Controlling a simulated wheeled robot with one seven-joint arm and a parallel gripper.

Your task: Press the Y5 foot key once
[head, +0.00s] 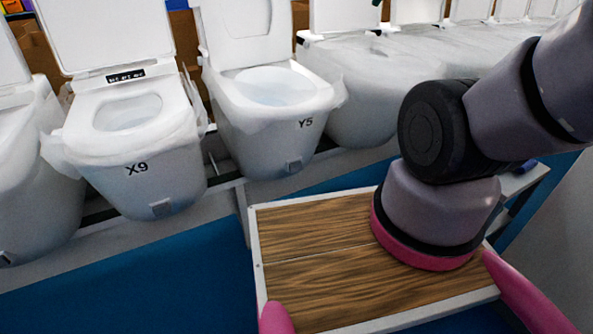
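The Y5 toilet (262,120) stands left of the picture's middle, its lid up and its body loosely wrapped in clear film. Its black Y5 label shows on the right of its front. My arm comes in from the upper right, apart from the Y5 toilet in the picture.
The X9 toilet (130,150) stands left of Y5 with a similar key (161,208) low on its front. More wrapped toilets (365,90) line the rail to the right. A wood-topped surface (310,225) with a white rim lies in front. Blue floor (130,280) is clear at lower left.

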